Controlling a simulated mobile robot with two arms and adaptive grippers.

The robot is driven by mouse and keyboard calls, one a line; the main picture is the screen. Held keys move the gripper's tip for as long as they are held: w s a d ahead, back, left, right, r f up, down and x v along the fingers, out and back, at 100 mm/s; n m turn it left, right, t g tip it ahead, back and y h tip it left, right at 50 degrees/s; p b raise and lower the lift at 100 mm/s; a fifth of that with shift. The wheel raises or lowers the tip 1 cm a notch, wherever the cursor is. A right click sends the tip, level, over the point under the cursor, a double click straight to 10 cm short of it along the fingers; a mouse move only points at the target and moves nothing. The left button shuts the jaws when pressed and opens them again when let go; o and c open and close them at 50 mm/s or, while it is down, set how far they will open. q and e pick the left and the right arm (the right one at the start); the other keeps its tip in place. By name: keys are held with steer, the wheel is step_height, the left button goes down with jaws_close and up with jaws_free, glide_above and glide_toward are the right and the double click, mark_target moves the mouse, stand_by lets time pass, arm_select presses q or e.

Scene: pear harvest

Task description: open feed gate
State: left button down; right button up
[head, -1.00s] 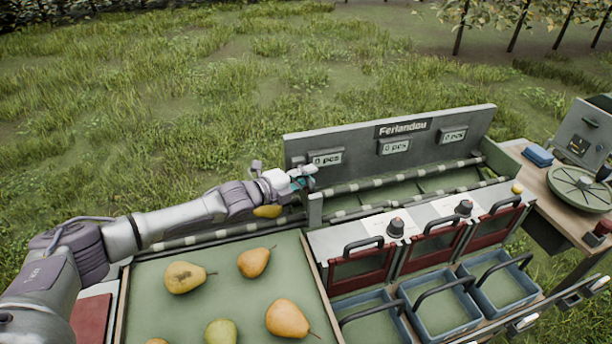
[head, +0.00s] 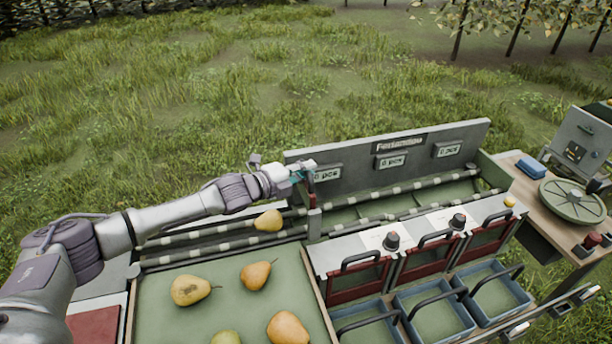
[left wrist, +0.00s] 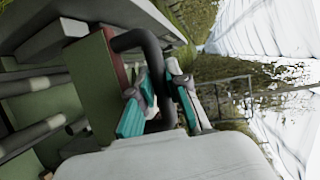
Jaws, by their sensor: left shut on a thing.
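The feed gate (head: 312,188) is a narrow upright panel with a red edge, at the near end of the sorter's roller lane. My left gripper (head: 303,173) is at its top. In the left wrist view, the teal fingertips (left wrist: 160,108) are closed around the dark bent handle (left wrist: 160,65), which joins the red-edged gate panel (left wrist: 90,80). A yellow pear (head: 268,220) lies on the rollers just left of the gate. My right gripper is not in view.
A tray (head: 145,312) with several pears lies at the front left. The sorter's back panel (head: 360,165) stands behind the lane. Blue bins (head: 435,312) sit at the front right below handled red flaps. A side table (head: 525,182) holds a round green scale.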

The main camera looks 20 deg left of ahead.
arm_select(q)
steer(key=c, duration=1.4)
jaws_free()
steer(key=shift+f, duration=0.1)
steer(key=v, duration=1.2)
steer(key=shift+f, duration=0.15)
